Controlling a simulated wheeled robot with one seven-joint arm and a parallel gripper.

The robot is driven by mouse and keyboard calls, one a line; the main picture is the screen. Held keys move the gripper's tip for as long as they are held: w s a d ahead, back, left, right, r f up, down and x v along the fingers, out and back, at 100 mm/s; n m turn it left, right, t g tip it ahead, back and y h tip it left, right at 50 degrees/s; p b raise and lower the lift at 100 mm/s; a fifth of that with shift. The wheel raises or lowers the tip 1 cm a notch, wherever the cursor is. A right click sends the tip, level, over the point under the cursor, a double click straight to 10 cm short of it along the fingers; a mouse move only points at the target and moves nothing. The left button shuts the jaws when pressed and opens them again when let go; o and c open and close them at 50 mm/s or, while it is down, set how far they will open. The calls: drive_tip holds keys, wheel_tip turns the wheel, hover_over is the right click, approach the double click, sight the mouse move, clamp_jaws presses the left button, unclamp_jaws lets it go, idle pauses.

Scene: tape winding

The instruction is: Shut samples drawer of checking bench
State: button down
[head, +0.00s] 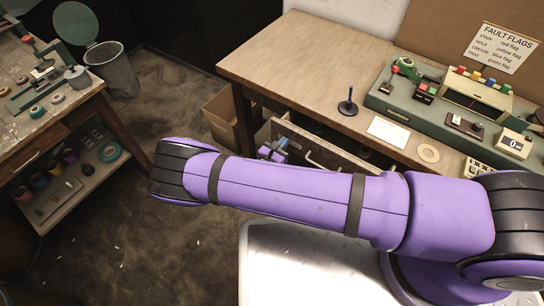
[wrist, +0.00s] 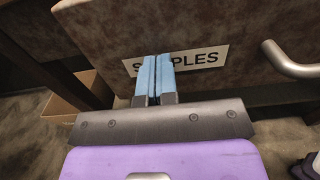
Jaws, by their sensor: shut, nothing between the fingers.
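The checking bench (head: 300,62) has its samples drawer (head: 335,153) pulled out, with dark round things partly seen inside. In the wrist view the drawer's brown front (wrist: 215,25) fills the upper part, with a white SAMPLES label (wrist: 208,60). A metal bar handle (wrist: 292,62) is to the right of the label; it also shows in the head view (head: 318,162). My gripper (wrist: 157,60) is shut and empty, its blue fingers in front of the label and hiding some letters. Whether the tips touch the drawer front I cannot tell. The gripper also shows in the head view (head: 274,150), partly behind my arm.
A cardboard box (head: 222,115) stands on the floor left of the drawer. The bench top holds a black spindle stand (head: 348,104), a white card and a green checking unit (head: 400,105). A second table (head: 45,105) is at the left, with open floor between.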

drive_tip(key=x, duration=1)
drive_tip(key=shift+w+d, duration=0.3)
drive_tip(key=shift+w+d+r, duration=0.1)
drive_tip(key=shift+w+d, duration=0.1)
drive_tip(key=shift+w, duration=0.05)
